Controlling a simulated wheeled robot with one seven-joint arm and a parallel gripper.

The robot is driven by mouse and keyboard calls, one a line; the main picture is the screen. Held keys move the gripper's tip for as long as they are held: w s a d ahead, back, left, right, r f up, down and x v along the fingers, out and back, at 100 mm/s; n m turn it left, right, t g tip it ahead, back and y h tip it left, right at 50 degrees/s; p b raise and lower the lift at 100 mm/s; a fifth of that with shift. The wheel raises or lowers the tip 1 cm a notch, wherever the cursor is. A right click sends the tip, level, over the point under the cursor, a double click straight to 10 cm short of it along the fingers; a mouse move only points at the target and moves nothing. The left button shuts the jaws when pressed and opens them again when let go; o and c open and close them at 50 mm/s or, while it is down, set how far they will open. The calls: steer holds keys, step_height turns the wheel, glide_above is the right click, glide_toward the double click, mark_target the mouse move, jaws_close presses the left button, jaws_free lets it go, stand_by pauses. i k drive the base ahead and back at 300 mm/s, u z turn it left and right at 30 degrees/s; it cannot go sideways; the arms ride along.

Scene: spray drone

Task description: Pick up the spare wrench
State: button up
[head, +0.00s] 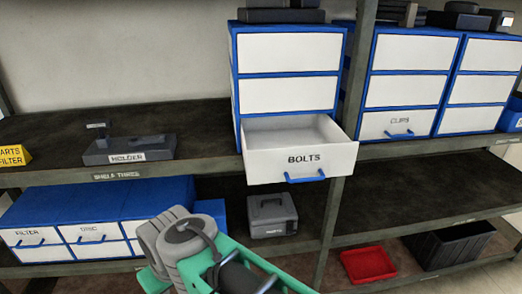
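No wrench shows clearly in the head view. A white drawer labelled BOLTS (301,166) with a blue handle is pulled out of a blue-framed cabinet. The visible part of its inside looks empty; its front wall hides part of the floor. A dark grey holder (129,150) labelled HOLDER stands on the shelf at the left. My grey and green arm reaches in at the bottom centre, below the open drawer. My gripper's fingers are not in view.
The shelf (200,124) is bare between the holder and the cabinet. Below are a closed blue drawer unit (110,200), a grey box (271,215), a red tray (368,264) and a black bin (450,246). A shelf post (338,200) stands right of the open drawer.

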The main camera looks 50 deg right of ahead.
mark_target(133, 141)
steer(key=z, duration=0.9)
steer(key=i, duration=0.95)
steer(key=u, duration=1.25)
